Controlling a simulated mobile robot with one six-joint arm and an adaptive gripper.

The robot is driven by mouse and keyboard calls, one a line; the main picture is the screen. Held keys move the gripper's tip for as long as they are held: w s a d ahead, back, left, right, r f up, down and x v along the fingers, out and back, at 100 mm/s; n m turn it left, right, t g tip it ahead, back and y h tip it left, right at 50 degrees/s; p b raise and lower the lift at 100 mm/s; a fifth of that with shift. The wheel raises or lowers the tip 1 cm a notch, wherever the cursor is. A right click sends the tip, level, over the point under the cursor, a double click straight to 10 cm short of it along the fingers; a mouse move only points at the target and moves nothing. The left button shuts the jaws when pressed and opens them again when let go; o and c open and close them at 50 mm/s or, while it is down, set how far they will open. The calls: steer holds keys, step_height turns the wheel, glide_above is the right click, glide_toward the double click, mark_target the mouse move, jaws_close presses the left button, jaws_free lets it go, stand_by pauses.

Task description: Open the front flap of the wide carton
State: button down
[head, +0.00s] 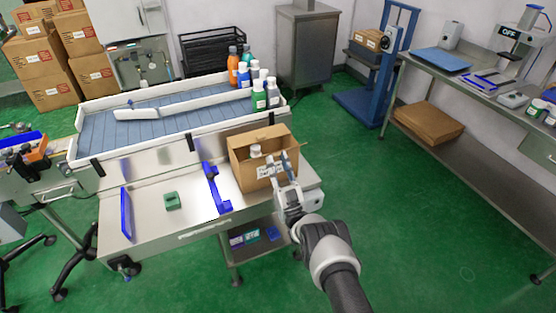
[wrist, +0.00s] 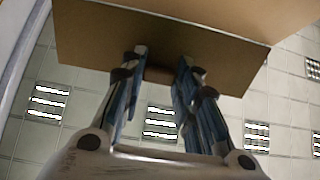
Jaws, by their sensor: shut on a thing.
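The wide carton (head: 244,176) is an open-topped brown cardboard box with a white label on its front, standing at the right end of the steel bench. A white-capped bottle (head: 255,151) shows inside it. My gripper (head: 287,157) is at the carton's front right, its fingertips near the top edge. In the wrist view, a brown cardboard flap (wrist: 95,38) spans the top, and my gripper (wrist: 160,68) has its fingers around a small brown part at the flap's edge. My gripper hides part of the carton's front in the head view.
A blue handled tool (head: 213,188) and a green block (head: 172,201) lie left of the carton. Several bottles (head: 259,97) stand on the conveyor (head: 150,133) behind. A lower shelf holds small boxes (head: 252,235).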

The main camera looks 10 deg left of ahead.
steer(key=c, duration=1.2)
jaws_free()
steer(key=v, duration=0.7)
steer(key=shift+s+f, duration=0.2)
steer(key=shift+d, duration=0.1)
